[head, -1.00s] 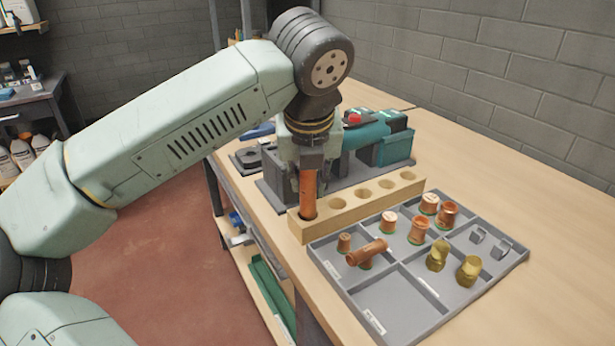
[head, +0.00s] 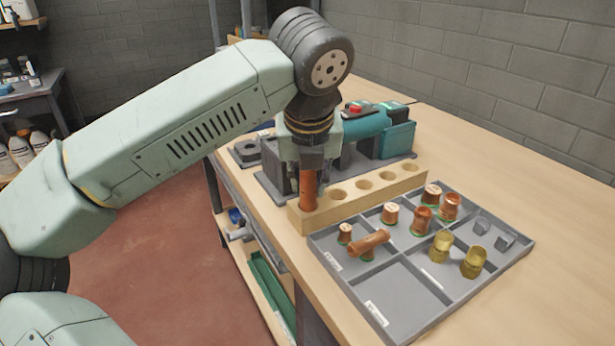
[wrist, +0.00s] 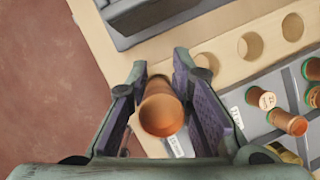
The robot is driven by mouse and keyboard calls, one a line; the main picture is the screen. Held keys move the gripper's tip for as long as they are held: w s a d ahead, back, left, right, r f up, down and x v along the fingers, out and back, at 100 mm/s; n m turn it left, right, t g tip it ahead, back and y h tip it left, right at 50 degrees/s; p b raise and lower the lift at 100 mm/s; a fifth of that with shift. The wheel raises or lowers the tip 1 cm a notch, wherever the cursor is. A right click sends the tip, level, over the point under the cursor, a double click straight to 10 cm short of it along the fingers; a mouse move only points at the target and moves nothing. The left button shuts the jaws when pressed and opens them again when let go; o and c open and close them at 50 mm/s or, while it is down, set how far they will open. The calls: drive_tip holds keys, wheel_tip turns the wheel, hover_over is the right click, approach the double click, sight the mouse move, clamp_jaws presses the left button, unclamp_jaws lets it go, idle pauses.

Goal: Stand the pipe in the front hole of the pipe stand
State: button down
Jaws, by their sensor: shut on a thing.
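The copper pipe (head: 309,190) is upright at the front end of the wooden pipe stand (head: 345,211). Its lower end meets the stand's top where the front hole is, and it covers that hole. How deep it sits I cannot tell. My gripper (head: 308,172) is shut on the pipe from above. In the wrist view the pipe (wrist: 162,112) shows between the two fingers (wrist: 160,85), its round open end facing the camera. Several other stand holes show empty in a row behind it.
A grey divided tray (head: 392,296) with copper and brass fittings lies right of the stand. A teal tool (head: 372,130) on a grey base is behind the stand. The table's left edge is close to the stand; the table's right side is clear.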

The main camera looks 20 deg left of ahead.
drive_tip(key=shift+f+b, duration=0.55)
drive_tip(key=shift+f, duration=0.1)
drive_tip(key=c, duration=1.3)
unclamp_jaws()
drive_tip(key=shift+c, duration=0.2)
drive_tip(key=shift+r, duration=0.1)
